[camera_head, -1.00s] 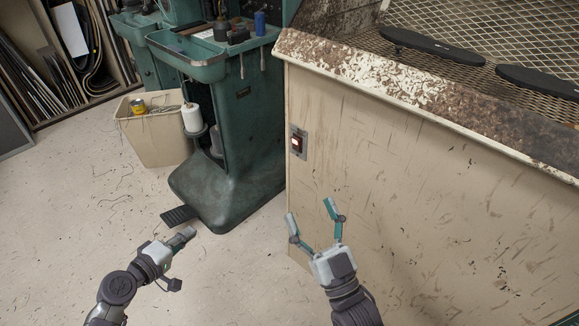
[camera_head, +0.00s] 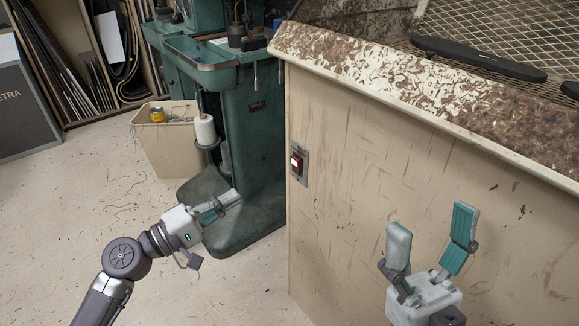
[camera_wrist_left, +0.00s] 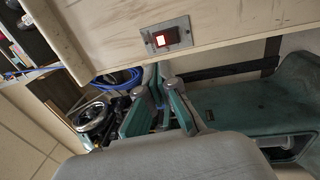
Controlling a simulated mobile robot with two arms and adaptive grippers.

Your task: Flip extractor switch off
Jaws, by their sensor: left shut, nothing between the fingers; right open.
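The extractor switch (camera_head: 296,164) is a small rocker with a lit, whitish-red face on a grey plate, set in the beige side panel of the bench near its left corner. It also shows in the left wrist view (camera_wrist_left: 162,40), above and beyond the fingers. My left gripper (camera_head: 233,197) is shut and empty, left of the switch and lower in the head view, apart from it. In the left wrist view its fingers (camera_wrist_left: 160,110) are together. My right gripper (camera_head: 430,238) is open and empty in front of the panel, right of the switch.
The green stitching machine (camera_head: 245,130) stands left of the bench, behind my left gripper. A beige bin (camera_head: 168,150) stands beside it. The bench top (camera_head: 400,75) has a dirty rim and a mesh with dark soles (camera_head: 480,58). Floor at left is open.

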